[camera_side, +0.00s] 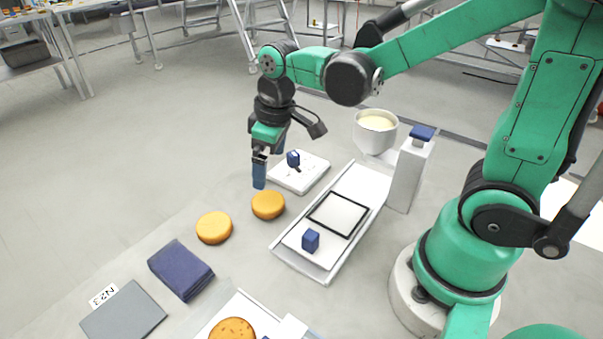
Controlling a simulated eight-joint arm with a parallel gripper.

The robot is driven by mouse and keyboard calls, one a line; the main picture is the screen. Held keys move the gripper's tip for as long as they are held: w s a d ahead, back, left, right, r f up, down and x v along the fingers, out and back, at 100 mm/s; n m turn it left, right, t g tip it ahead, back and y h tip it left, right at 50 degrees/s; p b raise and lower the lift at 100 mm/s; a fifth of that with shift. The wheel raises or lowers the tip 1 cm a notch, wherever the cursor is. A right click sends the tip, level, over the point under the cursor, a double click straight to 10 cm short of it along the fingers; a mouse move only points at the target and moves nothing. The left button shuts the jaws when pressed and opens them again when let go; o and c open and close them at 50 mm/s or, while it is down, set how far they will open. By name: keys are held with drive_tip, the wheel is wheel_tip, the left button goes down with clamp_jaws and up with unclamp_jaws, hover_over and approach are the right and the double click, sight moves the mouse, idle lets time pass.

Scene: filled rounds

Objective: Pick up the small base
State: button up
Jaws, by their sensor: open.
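Two plain golden round bases lie on the table. One base (268,205) is right below and slightly right of my gripper, and the other base (214,228) lies nearer the camera to the left. They look close in size, so I cannot tell surely which is the small one. My gripper (259,183) points down with its blue fingers open and empty. Its tips are above the far base and appear apart from it. The gap between the fingers is hard to see from this side.
A white tray (285,255) with a black-framed square and a blue block (311,240) stands to the right. A white plate (318,165) with a blue knob is behind. A cream-filled cup (375,133), a folded blue cloth (180,270) and a grey pad (123,315) are around. A spotted round (232,330) is in front.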

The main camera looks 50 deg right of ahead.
sight(267, 197)
drive_tip(key=f+g, duration=0.1)
drive_tip(key=f, duration=0.1)
drive_tip(key=w+f+n+g, duration=0.1)
drive_tip(key=shift+w+f+n, duration=0.15)
drive_tip(key=shift+f+n, duration=0.15)
drive_tip(key=shift+f, duration=2.85)
drive_tip(key=c, duration=0.7)
